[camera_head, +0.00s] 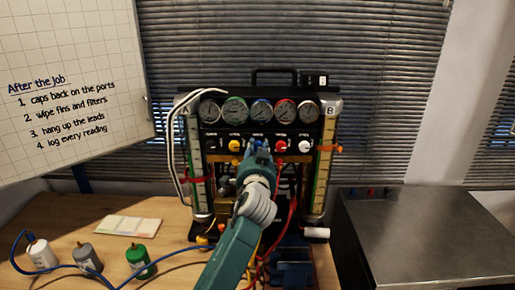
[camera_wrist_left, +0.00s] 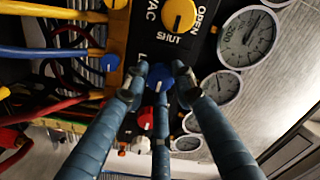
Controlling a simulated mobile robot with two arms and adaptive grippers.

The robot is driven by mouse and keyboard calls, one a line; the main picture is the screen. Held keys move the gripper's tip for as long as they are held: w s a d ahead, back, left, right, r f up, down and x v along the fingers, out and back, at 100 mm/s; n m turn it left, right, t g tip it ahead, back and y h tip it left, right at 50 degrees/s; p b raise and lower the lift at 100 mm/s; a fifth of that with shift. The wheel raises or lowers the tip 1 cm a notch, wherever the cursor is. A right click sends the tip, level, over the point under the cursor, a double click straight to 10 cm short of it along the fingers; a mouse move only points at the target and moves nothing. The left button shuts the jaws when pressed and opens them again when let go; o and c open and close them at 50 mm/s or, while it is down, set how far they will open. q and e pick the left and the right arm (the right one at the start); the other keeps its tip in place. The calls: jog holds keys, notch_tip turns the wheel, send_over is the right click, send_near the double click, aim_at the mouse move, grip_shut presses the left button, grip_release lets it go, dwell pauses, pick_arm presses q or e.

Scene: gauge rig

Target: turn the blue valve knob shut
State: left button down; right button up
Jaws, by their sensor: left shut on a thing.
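The blue valve knob (camera_wrist_left: 159,75) shows in the left wrist view, between the fingertips of my left gripper (camera_wrist_left: 158,84). The gripper is shut on it. In the head view my left gripper (camera_head: 258,150) reaches the middle of the knob row on the gauge rig (camera_head: 220,141) and covers the blue knob. The fingers hide any mark on the knob, so I cannot tell how far it is turned. My right gripper is not in view.
A yellow knob (camera_wrist_left: 179,14) with OPEN and SHUT labels and a red knob (camera_wrist_left: 145,117) flank the blue one. Gauges (camera_head: 235,110) sit above. Hoses and red leads (camera_head: 292,215) hang below. Bottles (camera_head: 88,256) stand on the bench at left. A grey cabinet (camera_head: 430,230) stands at right.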

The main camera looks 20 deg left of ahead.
pick_arm(q)
jog(key=shift+r, duration=0.3)
jog(key=c, duration=1.7)
grip_release()
jog(key=shift+c, duration=0.2)
jog(key=o, duration=0.3)
jog(key=shift+f, duration=0.1)
jog(key=shift+o, duration=0.2)
jog(key=shift+w+f, duration=0.15)
jog(key=shift+s, duration=0.2)
jog(key=v, duration=1.1)
jog(key=shift+s, duration=0.3)
